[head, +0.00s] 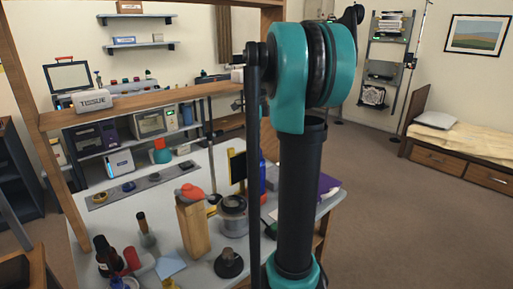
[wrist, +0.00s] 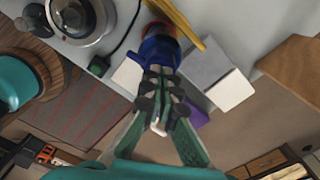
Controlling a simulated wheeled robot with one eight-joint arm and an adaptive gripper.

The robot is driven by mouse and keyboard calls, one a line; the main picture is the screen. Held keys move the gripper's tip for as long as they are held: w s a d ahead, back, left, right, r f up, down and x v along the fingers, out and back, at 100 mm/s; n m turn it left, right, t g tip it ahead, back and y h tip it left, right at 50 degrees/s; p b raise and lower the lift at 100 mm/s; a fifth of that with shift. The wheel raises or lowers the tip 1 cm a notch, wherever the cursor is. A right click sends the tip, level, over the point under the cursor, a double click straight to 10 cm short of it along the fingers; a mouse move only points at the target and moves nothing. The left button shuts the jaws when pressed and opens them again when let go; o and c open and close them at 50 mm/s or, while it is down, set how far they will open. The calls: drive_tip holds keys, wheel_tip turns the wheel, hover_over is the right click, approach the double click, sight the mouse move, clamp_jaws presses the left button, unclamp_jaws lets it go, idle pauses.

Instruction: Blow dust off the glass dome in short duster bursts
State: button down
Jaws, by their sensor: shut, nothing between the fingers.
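A round silver-and-dark device with a glass dome (wrist: 76,16) shows at the top left of the wrist view. In the head view it appears to be the grey round device (head: 233,213) on the bench. A blue bottle or can (head: 262,172), possibly the duster, stands behind it, partly hidden by my arm. In the wrist view its blue body (wrist: 160,50) lies just beyond my fingertips. My gripper (wrist: 161,88) is shut and empty, overlapping the blue can's outline; I cannot tell whether they touch. Dust is too small to see.
A yellow-edged dark panel (head: 237,168) stands near the blue can. A purple book (head: 328,185) lies at the right edge.

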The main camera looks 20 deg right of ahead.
drive_tip(key=shift+r, duration=1.5)
drive_tip(key=shift+f, duration=0.1)
idle(2.1)
drive_tip(key=shift+f, duration=1.4)
drive_tip(key=shift+r, duration=0.1)
idle(0.4)
drive_tip(key=shift+r, duration=1.45)
idle(0.8)
